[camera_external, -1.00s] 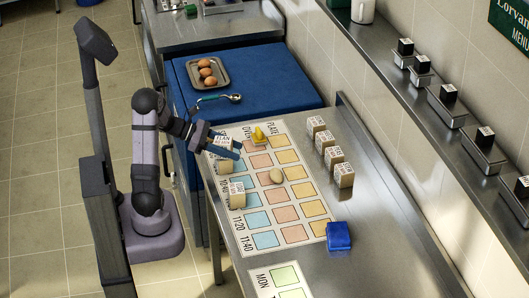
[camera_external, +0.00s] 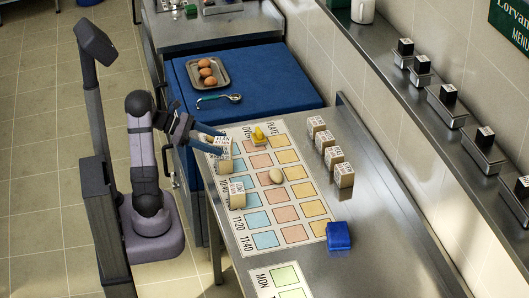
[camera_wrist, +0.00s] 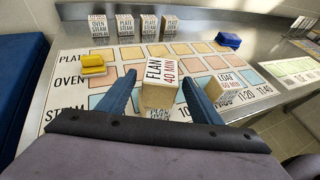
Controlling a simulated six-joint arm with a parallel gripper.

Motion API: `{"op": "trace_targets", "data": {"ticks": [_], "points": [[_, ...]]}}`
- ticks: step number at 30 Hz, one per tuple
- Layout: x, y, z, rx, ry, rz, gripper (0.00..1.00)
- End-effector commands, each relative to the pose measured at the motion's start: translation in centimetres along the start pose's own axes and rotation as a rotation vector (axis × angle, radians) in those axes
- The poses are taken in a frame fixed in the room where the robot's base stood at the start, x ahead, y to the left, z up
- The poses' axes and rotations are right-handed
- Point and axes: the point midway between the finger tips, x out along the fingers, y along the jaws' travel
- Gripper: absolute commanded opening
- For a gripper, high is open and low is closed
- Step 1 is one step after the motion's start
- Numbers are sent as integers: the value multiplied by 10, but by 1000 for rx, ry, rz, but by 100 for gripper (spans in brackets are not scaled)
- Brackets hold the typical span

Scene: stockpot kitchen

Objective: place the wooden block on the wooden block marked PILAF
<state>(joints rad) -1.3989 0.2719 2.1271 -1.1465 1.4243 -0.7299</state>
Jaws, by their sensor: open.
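The wooden block marked FLAN 40 MIN (camera_external: 223,146) stands on top of another wooden block (camera_external: 225,165) on the chart's left column. In the wrist view the FLAN block (camera_wrist: 161,84) is upright between my fingers. The lower block's label (camera_wrist: 160,113) shows just beneath it, mostly hidden, and I cannot read it surely. My gripper (camera_external: 215,143) is open, its blue fingers either side of the FLAN block. The wrist view shows my gripper (camera_wrist: 158,92) with a gap beside each finger.
A LOAF block (camera_external: 237,194) stands nearby on the chart (camera_external: 265,239). Several wooden blocks (camera_external: 333,157) line the chart's far side.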

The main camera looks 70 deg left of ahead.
Motion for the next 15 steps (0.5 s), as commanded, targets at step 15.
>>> {"op": "trace_targets", "data": {"ticks": [15], "points": [[-58,0,0,0,0,0,59]]}}
